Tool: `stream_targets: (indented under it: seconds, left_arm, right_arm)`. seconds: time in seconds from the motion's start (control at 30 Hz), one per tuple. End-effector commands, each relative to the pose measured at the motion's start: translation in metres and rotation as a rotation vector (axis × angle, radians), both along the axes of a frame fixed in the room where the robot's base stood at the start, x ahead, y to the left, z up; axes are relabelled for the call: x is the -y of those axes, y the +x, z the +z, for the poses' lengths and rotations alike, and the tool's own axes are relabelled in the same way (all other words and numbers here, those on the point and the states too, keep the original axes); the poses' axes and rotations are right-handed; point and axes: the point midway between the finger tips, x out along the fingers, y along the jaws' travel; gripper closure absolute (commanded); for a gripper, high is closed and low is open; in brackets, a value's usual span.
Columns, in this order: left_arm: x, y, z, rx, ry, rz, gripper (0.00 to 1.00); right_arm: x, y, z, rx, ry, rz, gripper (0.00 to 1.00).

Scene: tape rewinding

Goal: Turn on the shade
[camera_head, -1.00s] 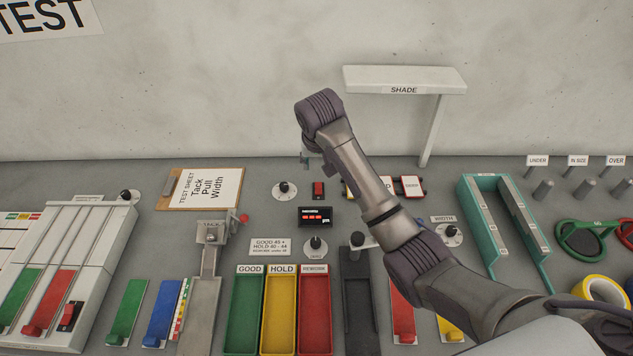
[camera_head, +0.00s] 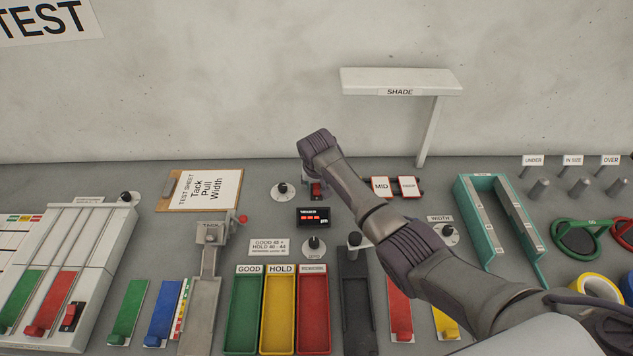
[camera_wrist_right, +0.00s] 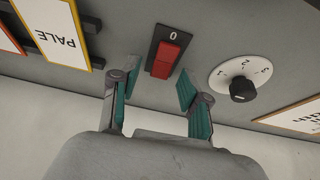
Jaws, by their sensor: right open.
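The shade (camera_head: 400,82) is a white overhead bar labelled SHADE on a post at the back wall. A red rocker switch (camera_head: 317,191) on a black plate sits on the bench, partly hidden by my right arm in the head view. In the right wrist view the red switch (camera_wrist_right: 166,60) has a 0 marked at one end. My right gripper (camera_wrist_right: 157,90) is open and empty, with its two teal-padded fingers on either side of the switch's line and apart from it. In the head view the fingers are mostly hidden behind the wrist. My left gripper is not in view.
A dial with a black knob (camera_wrist_right: 243,89) is beside the switch. Cards including PALE (camera_wrist_right: 58,30), MID (camera_head: 381,187) and another stand on the other side. A small red-digit display (camera_head: 314,217) is in front. Coloured trays (camera_head: 282,312) fill the front.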

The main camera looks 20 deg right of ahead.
Motion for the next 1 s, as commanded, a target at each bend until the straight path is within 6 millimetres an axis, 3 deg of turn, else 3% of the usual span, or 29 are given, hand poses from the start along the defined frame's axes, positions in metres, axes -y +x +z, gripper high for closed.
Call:
stream_targets:
  seconds: [0.13, 0.4, 0.77, 1.0]
  left_arm:
    - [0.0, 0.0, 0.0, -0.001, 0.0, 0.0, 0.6]
    - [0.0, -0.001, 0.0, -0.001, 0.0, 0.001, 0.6]
    - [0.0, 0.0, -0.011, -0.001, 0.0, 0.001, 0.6]
    - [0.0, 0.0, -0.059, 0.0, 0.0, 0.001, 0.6]
  right_arm:
    - [0.0, 0.0, 0.0, 0.001, 0.0, 0.0, 0.57]
    - [0.0, 0.0, 0.001, 0.001, 0.0, 0.0, 1.0]
    - [0.001, 0.005, -0.002, -0.087, 0.026, -0.004, 1.0]
    - [0.003, 0.01, -0.01, -0.244, 0.072, -0.004, 1.0]
